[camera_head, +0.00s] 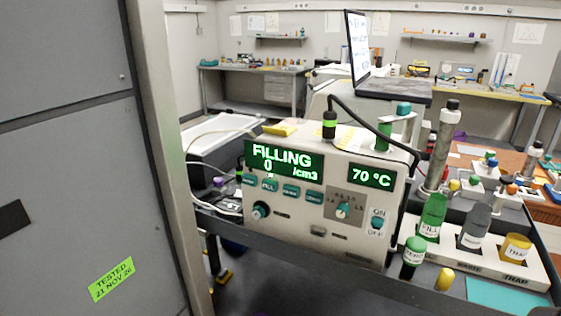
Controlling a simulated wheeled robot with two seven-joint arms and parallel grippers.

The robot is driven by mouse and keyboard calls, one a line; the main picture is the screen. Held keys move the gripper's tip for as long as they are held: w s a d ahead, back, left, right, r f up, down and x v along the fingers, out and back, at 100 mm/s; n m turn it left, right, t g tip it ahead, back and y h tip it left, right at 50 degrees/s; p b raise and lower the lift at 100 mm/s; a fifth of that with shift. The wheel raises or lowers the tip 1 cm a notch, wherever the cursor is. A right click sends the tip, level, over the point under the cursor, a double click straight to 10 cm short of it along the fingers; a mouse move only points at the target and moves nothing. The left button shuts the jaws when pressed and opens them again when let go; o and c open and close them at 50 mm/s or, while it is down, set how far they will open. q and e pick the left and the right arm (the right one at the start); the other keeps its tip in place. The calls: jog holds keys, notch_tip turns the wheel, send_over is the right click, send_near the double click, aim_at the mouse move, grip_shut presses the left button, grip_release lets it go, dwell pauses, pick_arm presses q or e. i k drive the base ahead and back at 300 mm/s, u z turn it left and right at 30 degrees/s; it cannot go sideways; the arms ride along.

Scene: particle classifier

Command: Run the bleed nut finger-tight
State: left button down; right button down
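No part that I can name as the bleed nut stands out. The grey particle classifier (315,200) stands on a dark bench or cart, its green displays reading "FILLING 0 /cm3" and "70 °C". Its front has a row of green buttons, a teal knob (261,210) at lower left, a dial (342,210) and an ON/OFF switch (377,223). On top are a black fitting with a green band (329,125), joined to a black hose, and a green cylinder (383,136) beneath a teal-capped piece (403,109). Neither of my grippers is in view.
A white rack (531,267) at right holds green FILL (432,217), grey WASTE (474,226) and yellow TRAP (515,247) containers. A ZERO bottle (412,257) stands before it. A grey column (438,150) rises behind. A large grey cabinet (75,150) fills the left.

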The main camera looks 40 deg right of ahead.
aim_at(258, 212)
jog(key=z, duration=1.6)
